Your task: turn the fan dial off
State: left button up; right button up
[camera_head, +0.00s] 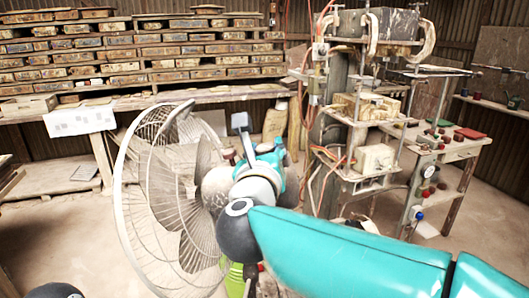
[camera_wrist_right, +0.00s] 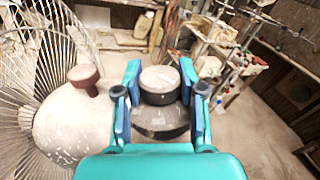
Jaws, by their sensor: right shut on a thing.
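The large grey fan (camera_head: 175,195) stands left of centre in the head view, its wire cage facing left. Its pale rounded motor housing (camera_wrist_right: 70,130) fills the left of the right wrist view. My right gripper (camera_head: 262,152) is at the back of the housing. In the right wrist view, the fingers of my right gripper (camera_wrist_right: 160,82) are on both sides of a round dial (camera_wrist_right: 160,76) with a pale top and dark side, and are shut on it. The dial is hidden behind the gripper in the head view. My left gripper is out of view.
A reddish-brown knob (camera_wrist_right: 84,76) sticks up from the housing beside the left finger. Behind stand a press (camera_head: 375,110) with cables and a side table (camera_head: 455,152). A long bench (camera_head: 215,96) lines the back wall.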

jog(key=shift+d+n+y, duration=0.1)
jog(key=shift+n+y, duration=0.4)
jog(key=shift+y, duration=0.2)
jog(key=shift+n+g+y+b, duration=0.3)
jog(key=shift+y, duration=0.4)
jog(key=shift+r+n+g+y+p, duration=0.1)
jog(key=shift+n+g+y+p, duration=0.25)
jog(key=shift+n+y, duration=0.55)
jog(key=n+g+y+p, duration=0.2)
jog(key=y, duration=0.2)
jog(key=shift+r+p, duration=0.1)
jog(key=shift+p, duration=0.3)
jog(key=shift+n+g+y+p, duration=0.7)
jog(key=shift+g+y+p, duration=0.05)
jog(key=shift+y+p, duration=0.05)
jog(key=shift+f+y, duration=0.2)
jog(key=shift+y, duration=0.1)
jog(key=shift+g, duration=0.3)
jog(key=o, duration=1.2)
jog(key=shift+c, duration=0.2)
